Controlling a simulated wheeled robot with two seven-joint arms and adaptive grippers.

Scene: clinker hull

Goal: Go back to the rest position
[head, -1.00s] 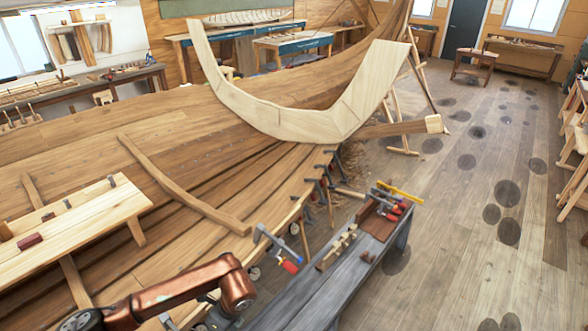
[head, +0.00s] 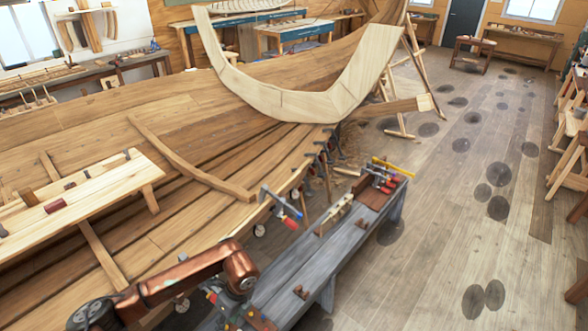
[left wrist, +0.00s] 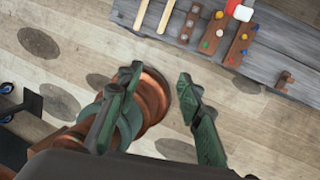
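My left arm comes in from the lower left of the head view as copper-coloured links. Its fingers are not visible there. In the left wrist view my left gripper (left wrist: 157,76) shows two green fingers spread apart, with nothing held between them. A copper link of mine lies behind the fingers, and bare plank floor is below. My right gripper is not in view.
A grey bench (head: 318,258) with clamps and wooden blocks stands beside the plank hull (head: 90,125); it also shows in the left wrist view (left wrist: 215,60). A pale curved frame (head: 275,102) rises over the hull. The floor (head: 450,230) to the right is largely clear.

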